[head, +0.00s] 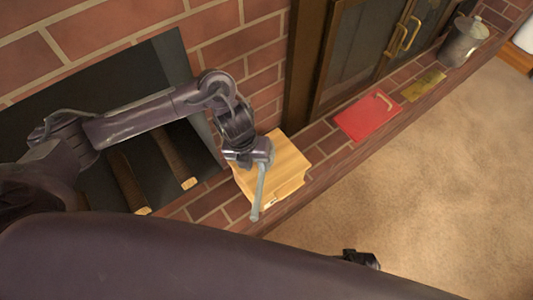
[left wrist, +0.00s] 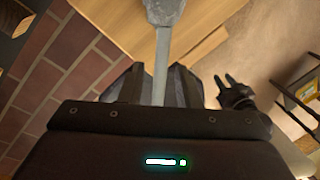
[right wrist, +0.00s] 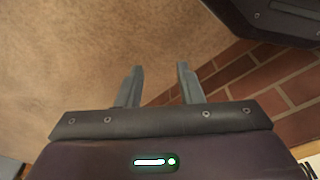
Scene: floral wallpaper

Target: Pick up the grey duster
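The grey duster (head: 259,192) is a thin grey stick in the head view, slanting down from my left gripper (head: 259,160) in front of a light wooden box (head: 286,163). In the left wrist view the duster's handle (left wrist: 162,62) runs between the two fingers of my left gripper (left wrist: 159,75). Its wider grey end shows at the top edge. The fingers look closed against the handle. My right gripper (right wrist: 159,72) is open and empty, above the carpet. It shows as a dark shape at the bottom of the head view (head: 360,258).
A brick hearth ledge (head: 320,152) holds the box, a red board (head: 368,117), a brass plate (head: 424,84) and a metal canister (head: 462,42). A dark fireplace opening with logs (head: 172,160) lies at left. Beige carpet (head: 420,190) is clear at right.

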